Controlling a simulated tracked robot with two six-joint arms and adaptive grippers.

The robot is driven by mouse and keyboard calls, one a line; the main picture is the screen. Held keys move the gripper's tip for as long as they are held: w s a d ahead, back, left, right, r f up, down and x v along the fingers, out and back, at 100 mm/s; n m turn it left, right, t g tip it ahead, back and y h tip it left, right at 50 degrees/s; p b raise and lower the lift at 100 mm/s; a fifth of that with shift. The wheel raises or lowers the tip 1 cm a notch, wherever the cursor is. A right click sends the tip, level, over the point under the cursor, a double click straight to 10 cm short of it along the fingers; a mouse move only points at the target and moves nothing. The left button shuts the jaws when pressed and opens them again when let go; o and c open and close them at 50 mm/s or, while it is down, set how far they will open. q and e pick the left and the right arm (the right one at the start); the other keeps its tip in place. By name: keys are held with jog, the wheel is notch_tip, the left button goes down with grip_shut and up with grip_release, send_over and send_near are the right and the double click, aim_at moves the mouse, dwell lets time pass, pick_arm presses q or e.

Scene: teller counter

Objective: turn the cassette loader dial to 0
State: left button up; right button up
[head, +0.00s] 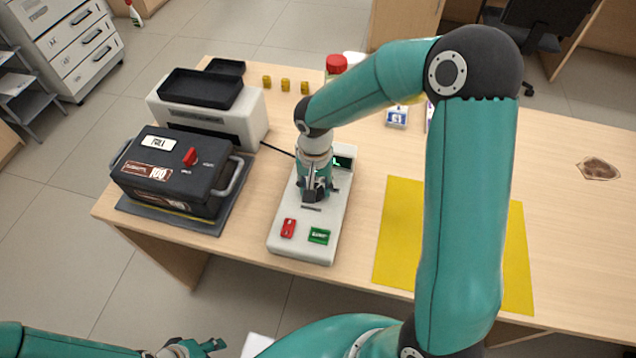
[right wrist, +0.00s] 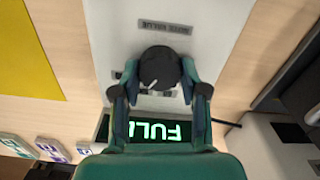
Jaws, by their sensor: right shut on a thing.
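The white loader unit (head: 290,248) stands on the counter, with a red button and a green button at its front. Its black round dial (right wrist: 160,66) shows in the right wrist view, with a white pointer line slanting to the lower left. My right gripper (head: 316,198) is over the unit, with its fingers on both sides of the dial, shut on it. The green display (right wrist: 165,131) reads FULL, upside down in that view. My left gripper (head: 200,348) is low at the bottom left, partly cut off.
A black cassette (head: 165,172) marked FULL and 100, with a red knob, sits on a grey mat left of the loader. Behind it is a white machine (head: 250,122) with black trays. A yellow mat (head: 400,230) lies to the right, partly behind my right arm.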

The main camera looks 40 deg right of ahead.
jog(key=shift+s+a, duration=0.2)
dwell(0.4)
jog(key=o, duration=1.1)
jog(key=shift+w, duration=0.1)
jog(key=shift+r, duration=0.1)
jog(key=shift+d+r, duration=0.1)
jog(key=shift+r, duration=0.1)
notch_tip(320, 180, up, 11)
jog(key=shift+r, duration=0.15)
